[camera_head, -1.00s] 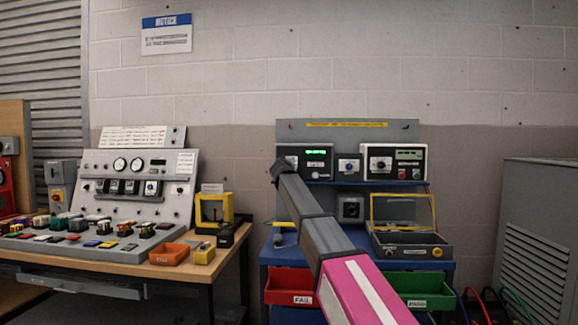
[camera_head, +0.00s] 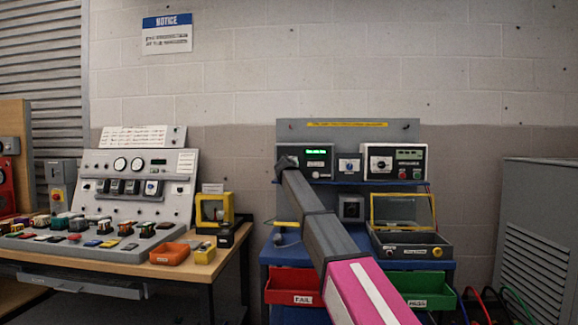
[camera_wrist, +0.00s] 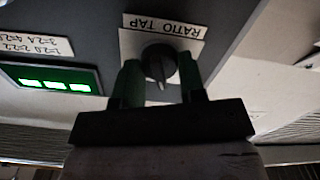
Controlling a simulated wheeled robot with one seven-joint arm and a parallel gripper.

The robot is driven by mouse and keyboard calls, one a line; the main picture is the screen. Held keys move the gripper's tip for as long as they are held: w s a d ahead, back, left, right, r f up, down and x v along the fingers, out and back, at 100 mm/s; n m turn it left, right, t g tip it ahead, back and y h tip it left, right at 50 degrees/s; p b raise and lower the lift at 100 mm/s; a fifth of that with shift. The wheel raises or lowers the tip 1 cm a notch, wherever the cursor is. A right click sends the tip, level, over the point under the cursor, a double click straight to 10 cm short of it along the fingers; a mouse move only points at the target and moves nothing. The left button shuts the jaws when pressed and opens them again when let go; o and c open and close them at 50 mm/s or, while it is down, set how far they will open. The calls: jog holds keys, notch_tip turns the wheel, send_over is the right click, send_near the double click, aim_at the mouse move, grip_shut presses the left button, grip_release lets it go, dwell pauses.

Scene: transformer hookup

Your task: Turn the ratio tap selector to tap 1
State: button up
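The ratio tap selector (camera_wrist: 158,63) is a dark round knob with a pointer, on a white plate under an upside-down "RATIO TAP" label (camera_wrist: 163,26) in the wrist view. My gripper (camera_wrist: 160,80) is open, one finger on each side of the knob. I cannot tell whether either finger touches it. In the head view my gripper (camera_head: 287,162) is at the left end of the left instrument box (camera_head: 318,163) and hides the selector. A green lit display (camera_wrist: 55,80) is left of the knob in the wrist view; its digits are too blurred to read.
Two more panel units (camera_head: 348,168) (camera_head: 395,162) stand to the right. Below are a yellow-framed case (camera_head: 403,212), a red FAIL bin (camera_head: 293,287) and a green bin (camera_head: 420,287). A bench with a control console (camera_head: 135,180) is at the left.

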jog(key=shift+c, duration=1.4)
jog(key=n, duration=0.4)
jog(key=shift+a, duration=0.1)
jog(key=shift+f+n, duration=0.1)
jog(key=shift+n, duration=1.8)
jog(key=o, duration=0.9)
